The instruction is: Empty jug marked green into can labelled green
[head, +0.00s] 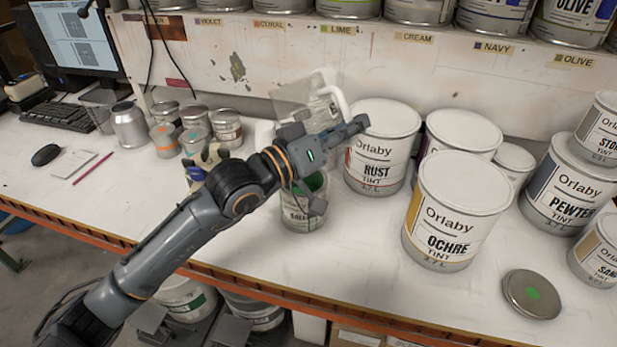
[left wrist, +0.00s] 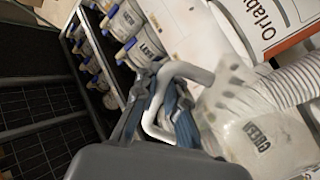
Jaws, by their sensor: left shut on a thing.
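My left gripper (head: 318,142) is shut on the pale handle (left wrist: 178,78) of a translucent jug (head: 300,97). The jug also shows in the left wrist view, with a label (left wrist: 258,137) that seems to read GREEN. It is tilted above the bench, behind my gripper, which hides part of it. Its contents and any stream are not clear. An open can (head: 303,214) with green inside stands on the bench just below my gripper. Its label is partly covered and hard to read. My right gripper is not in view.
Large closed tins marked RUST (head: 376,165) and OCHRE (head: 450,225) stand right of the open can. A loose lid with a green dot (head: 532,294) lies near the front edge. Small cans (head: 195,140) and a keyboard (head: 58,115) are at the left.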

